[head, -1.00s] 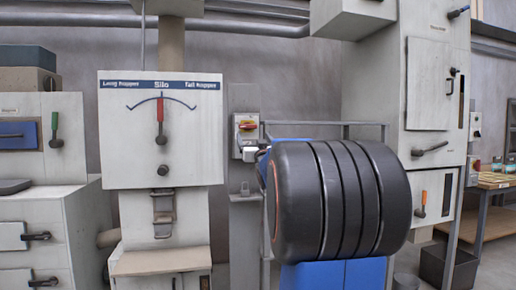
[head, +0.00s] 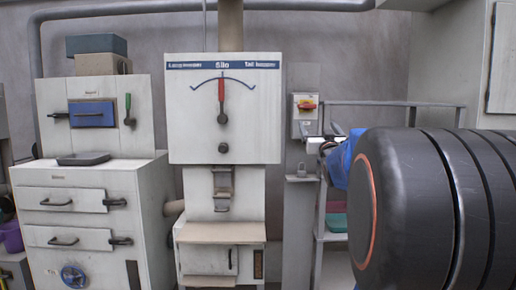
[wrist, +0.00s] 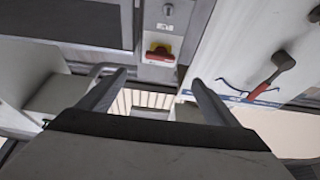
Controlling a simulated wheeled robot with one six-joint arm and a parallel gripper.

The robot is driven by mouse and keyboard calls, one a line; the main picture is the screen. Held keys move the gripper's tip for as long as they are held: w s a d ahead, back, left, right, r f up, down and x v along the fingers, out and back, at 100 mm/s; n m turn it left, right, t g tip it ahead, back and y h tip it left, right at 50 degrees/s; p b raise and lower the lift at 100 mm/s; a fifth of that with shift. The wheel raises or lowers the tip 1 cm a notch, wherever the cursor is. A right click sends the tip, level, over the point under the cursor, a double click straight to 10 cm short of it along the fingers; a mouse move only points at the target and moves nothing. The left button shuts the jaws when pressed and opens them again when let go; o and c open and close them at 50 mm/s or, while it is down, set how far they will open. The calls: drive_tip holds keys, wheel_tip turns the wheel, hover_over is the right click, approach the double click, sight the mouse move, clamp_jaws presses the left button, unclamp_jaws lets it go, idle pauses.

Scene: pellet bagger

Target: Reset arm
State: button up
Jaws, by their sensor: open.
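My gripper (wrist: 153,92) is open and empty in the wrist view, its two fingers well apart. Between and beyond the fingers lies a pale slatted surface; nothing is held. In the head view my large dark arm link fills the right side, and only a small part of the wrist end shows past it, near a red-and-yellow switch (head: 305,104). The same switch shows in the wrist view (wrist: 160,53), ahead of the fingers.
The Silo panel (head: 258,120) has a red-tipped lever (head: 221,102) pointing up; it also shows in the wrist view at the right. A grey cabinet (head: 150,190) with drawers and a green handle (head: 128,108) stands left. A metal rack (head: 395,104) stands behind my arm.

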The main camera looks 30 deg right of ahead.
drive_tip(key=s+a+f+n+g+y, duration=0.1)
drive_tip(key=s+a+f+g+y, duration=0.15)
drive_tip(key=a+f, duration=0.8)
drive_tip(key=s+a+f+n+g+y, duration=0.15)
drive_tip(key=a+f+g+y, duration=0.25)
drive_tip(key=a+f, duration=0.65)
drive_tip(key=s+a+f+n+g+y, duration=0.1)
drive_tip(key=s+a+f+g, duration=0.3)
drive_tip(key=s+a+f, duration=0.5)
drive_tip(key=s+a+f+n+g+y, duration=0.2)
drive_tip(key=s+a+f+g+y, duration=0.2)
drive_tip(key=s+a+f, duration=0.5)
drive_tip(key=s+f, duration=0.2)
drive_tip(key=s, duration=0.3)
drive_tip(key=shift+a, duration=0.3)
